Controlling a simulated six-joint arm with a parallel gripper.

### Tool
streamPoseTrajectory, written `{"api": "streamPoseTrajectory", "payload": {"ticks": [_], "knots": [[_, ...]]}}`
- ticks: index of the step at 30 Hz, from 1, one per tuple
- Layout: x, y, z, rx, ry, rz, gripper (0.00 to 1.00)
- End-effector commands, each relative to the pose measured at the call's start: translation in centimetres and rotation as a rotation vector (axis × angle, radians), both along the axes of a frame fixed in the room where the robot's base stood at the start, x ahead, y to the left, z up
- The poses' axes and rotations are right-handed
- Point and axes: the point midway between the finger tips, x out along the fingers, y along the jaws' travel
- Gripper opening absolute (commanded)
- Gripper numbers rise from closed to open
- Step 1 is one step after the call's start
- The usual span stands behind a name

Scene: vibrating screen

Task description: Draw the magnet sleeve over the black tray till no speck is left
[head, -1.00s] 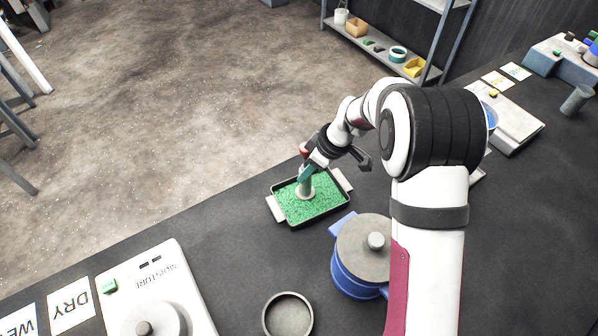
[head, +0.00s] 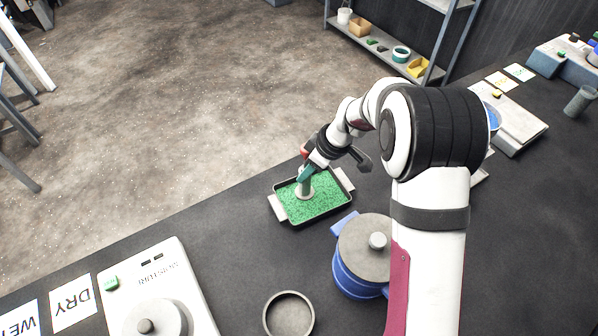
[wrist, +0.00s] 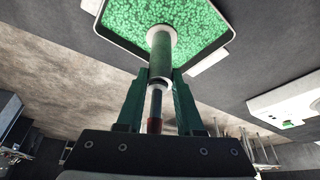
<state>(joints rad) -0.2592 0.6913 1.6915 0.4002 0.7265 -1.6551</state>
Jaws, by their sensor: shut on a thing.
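The black tray (head: 322,214) lies on the dark bench, with pale handles at its two ends and green granules (head: 315,205) spread over its floor. It also shows at the top of the wrist view (wrist: 232,32). My gripper (head: 306,174) is over the tray and shut on the magnet sleeve (wrist: 160,58), a grey-green cylinder with a pale flange at its lower end. The sleeve stands about upright, its flange at the granules in the tray. I cannot tell whether it touches them. Dark specks cannot be made out among the granules.
A blue pot with a grey lid (head: 364,248) stands right of and nearer than the tray. An empty round dish (head: 288,314) and a white moisture meter (head: 155,290) are in front. DRY (head: 72,302) and WET (head: 20,320) cards lie at lower left.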

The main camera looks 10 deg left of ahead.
Motion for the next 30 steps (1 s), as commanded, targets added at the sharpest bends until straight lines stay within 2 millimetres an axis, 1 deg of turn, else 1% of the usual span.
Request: {"api": "streamPoseTrajectory", "payload": {"ticks": [2,4,6,21,27,30], "knots": [[0.5,-0.6,0.0,0.0,0.0,-0.003,0.0],[0.5,-0.5,0.6,0.0,-0.002,0.0,0.0],[0.5,-0.5,2.3,-0.001,-0.005,0.0,0.0],[0.4,-0.5,6.7,0.0,-0.003,0.0,0.0],[0.4,-0.5,7.9,0.0,-0.001,-0.001,0.0],[0.4,-0.5,8.1,0.0,-0.001,-0.002,0.0]]}}
